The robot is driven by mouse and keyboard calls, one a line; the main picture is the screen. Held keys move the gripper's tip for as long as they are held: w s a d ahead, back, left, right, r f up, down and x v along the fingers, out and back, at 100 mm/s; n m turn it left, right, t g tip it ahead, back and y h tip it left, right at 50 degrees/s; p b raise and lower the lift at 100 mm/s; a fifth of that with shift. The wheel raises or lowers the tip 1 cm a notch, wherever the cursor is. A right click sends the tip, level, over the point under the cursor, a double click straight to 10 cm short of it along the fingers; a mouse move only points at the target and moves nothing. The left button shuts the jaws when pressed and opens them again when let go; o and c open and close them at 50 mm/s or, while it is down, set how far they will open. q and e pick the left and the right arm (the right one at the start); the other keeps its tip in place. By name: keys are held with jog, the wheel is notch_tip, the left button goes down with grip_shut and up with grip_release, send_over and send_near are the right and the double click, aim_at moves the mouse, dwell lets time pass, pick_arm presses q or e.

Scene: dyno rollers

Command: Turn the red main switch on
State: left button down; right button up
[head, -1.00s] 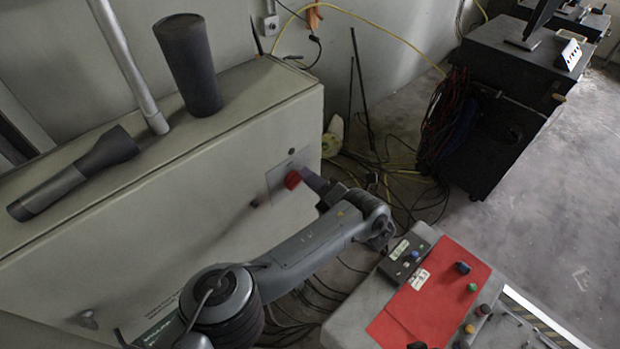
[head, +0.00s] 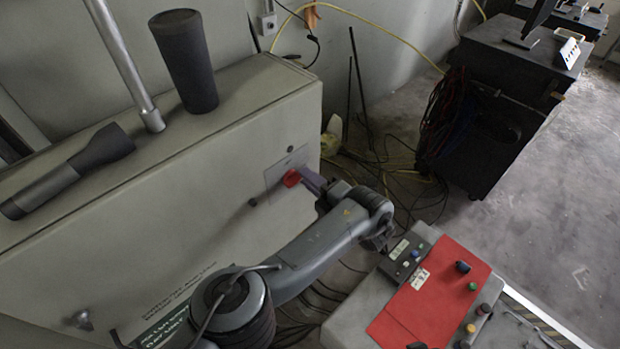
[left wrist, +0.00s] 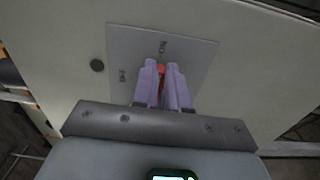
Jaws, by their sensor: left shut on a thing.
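The red main switch (head: 291,178) sits on a plate on the front of the grey cabinet (head: 200,195). My left gripper (head: 306,178) reaches it from the right, at the cabinet face. In the left wrist view, the purple fingers of the left gripper (left wrist: 166,68) are shut around the red switch (left wrist: 161,70), of which only a thin strip shows between them. The switch plate (left wrist: 190,50) carries small dark marks above and to the left of the fingers. The fingers hide most of the knob there. My right gripper is in neither view.
A control desk (head: 350,325) with a red panel (head: 430,300) and several buttons stands at the lower right. A dark cylinder (head: 185,62) and a torch-like object (head: 70,172) stand or lie on the cabinet top. Cables lie on the floor behind my arm.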

pick_arm(q)
jog(key=c, duration=1.2)
grip_release()
jog(key=shift+o, duration=0.2)
jog(key=shift+s, duration=0.1)
jog(key=p+v, duration=0.6)
jog(key=v, duration=0.4)
jog(key=shift+s+d, duration=0.2)
